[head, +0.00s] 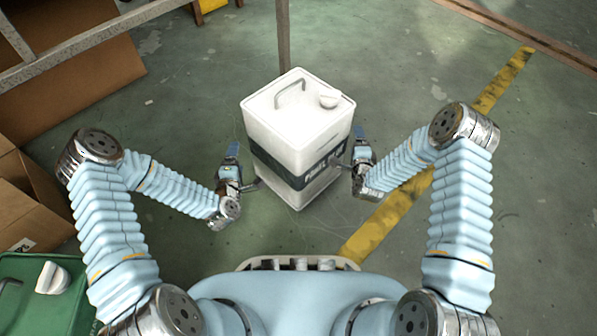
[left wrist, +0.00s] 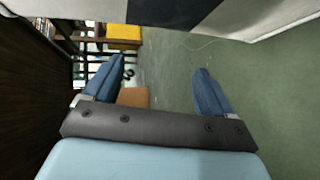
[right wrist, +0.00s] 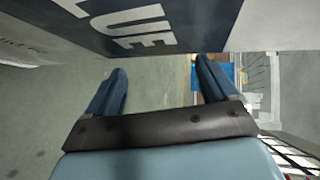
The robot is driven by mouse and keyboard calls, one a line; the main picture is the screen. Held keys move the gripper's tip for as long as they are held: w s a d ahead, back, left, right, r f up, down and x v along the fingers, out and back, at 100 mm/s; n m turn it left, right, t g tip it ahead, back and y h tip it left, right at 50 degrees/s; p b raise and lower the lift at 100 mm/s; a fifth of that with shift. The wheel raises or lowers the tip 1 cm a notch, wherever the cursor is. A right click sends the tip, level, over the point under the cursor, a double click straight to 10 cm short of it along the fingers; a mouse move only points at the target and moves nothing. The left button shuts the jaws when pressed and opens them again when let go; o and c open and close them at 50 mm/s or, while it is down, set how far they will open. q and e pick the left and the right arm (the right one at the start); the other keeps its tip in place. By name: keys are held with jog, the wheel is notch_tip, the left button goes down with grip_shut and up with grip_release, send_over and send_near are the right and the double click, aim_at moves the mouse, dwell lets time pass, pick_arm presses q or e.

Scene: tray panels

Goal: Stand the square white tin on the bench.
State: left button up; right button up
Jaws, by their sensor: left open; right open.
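The square white tin (head: 298,112) stands upright at the centre of the head view, with a grey handle, a white cap and a dark lettered band. Its side shows at the top of the left wrist view (left wrist: 255,18) and the right wrist view (right wrist: 275,22). My left gripper (head: 243,168) is open at its left side. My right gripper (head: 352,160) is open at its right side. Both wrist views show nothing between the fingers. I cannot tell whether fingertips touch the tin. No bench top can be made out for sure.
A metal frame (head: 85,42) with a post (head: 283,35) runs behind the tin. Cardboard boxes (head: 75,85) lie at the left. A green container (head: 40,295) with a white cap is at lower left. A yellow stripe (head: 400,195) crosses the open green floor at right.

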pick_arm(q)
jog(key=v, duration=0.3)
jog(key=shift+s, duration=0.2)
pick_arm(e)
jog(key=v, duration=1.2)
dwell(1.4)
